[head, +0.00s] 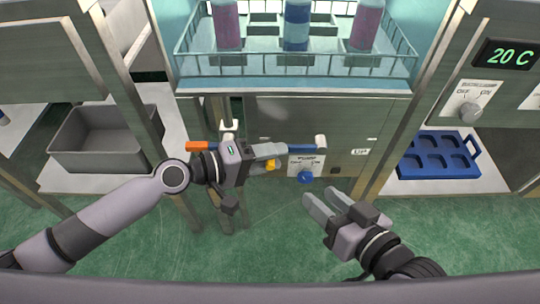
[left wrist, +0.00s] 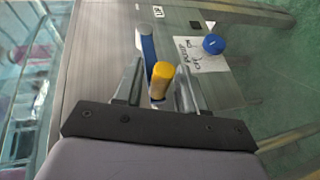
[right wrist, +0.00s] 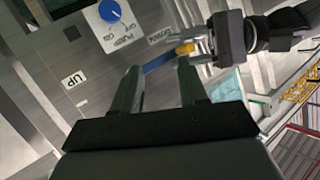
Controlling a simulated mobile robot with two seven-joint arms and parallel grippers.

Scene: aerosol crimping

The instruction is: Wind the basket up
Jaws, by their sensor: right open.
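The wire basket (head: 296,66) sits high in the cabinet opening and holds upright pink and blue cans. Below it on the front panel, a crank has a blue arm (head: 302,148) and a yellow handle (head: 271,164). My left gripper (head: 277,157) is at this handle. In the left wrist view, the yellow handle (left wrist: 162,75) stands between the two fingers; I cannot tell whether both press on it. My right gripper (head: 324,199) is open and empty, below and right of the crank. The crank arm also shows in the right wrist view (right wrist: 160,62).
A blue pump knob (head: 305,177) is just under the crank. An "UP" label (head: 360,152) is to its right. A grey bin (head: 105,135) stands at left, a blue tray (head: 437,155) at right. The green floor in front is clear.

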